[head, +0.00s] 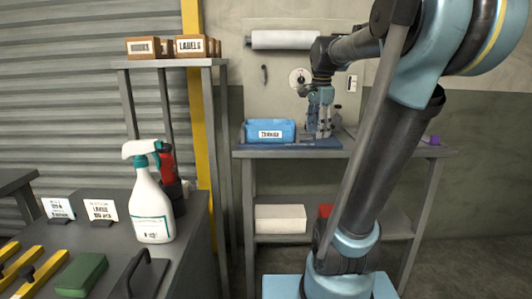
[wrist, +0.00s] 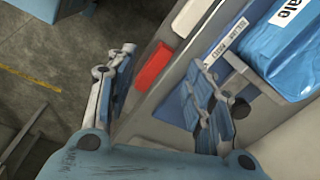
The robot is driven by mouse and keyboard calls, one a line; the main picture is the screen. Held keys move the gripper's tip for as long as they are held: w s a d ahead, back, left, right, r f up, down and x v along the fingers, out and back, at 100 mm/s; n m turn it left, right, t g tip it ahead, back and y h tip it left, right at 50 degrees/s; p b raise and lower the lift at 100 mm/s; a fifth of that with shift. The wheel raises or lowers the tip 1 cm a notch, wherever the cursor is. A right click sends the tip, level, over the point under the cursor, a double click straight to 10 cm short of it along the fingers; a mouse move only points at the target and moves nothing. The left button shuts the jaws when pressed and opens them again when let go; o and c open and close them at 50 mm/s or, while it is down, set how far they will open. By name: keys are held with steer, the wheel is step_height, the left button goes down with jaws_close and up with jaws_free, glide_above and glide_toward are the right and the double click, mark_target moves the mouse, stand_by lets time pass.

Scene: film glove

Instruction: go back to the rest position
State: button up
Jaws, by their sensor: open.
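My gripper (head: 322,134) is at the end of my arm, over the right part of the blue mat on the back workbench. It hangs fingers down, to the right of a blue labelled pack (head: 270,131). In the wrist view my gripper (wrist: 158,66) has its two fingers spread apart with nothing between them. The blue pack (wrist: 296,62) shows there at the upper right, apart from the fingers. I cannot tell from these frames how high the fingertips are above the mat.
The workbench (head: 250,153) has a lower shelf with a white box (head: 280,218) and a red item (head: 325,211). A spray bottle (head: 150,200) and a green block (head: 81,275) stand on the left table. Labelled boxes (head: 190,46) sit on a high shelf.

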steer(key=s+f+n+t, duration=0.1)
steer(key=s+f+n, duration=1.3)
steer(key=s+f, duration=0.6)
step_height(320, 180, down, 4)
steer(key=shift+d+f, duration=0.2)
steer(key=shift+w+f, duration=0.2)
steer(key=shift+w, duration=0.2)
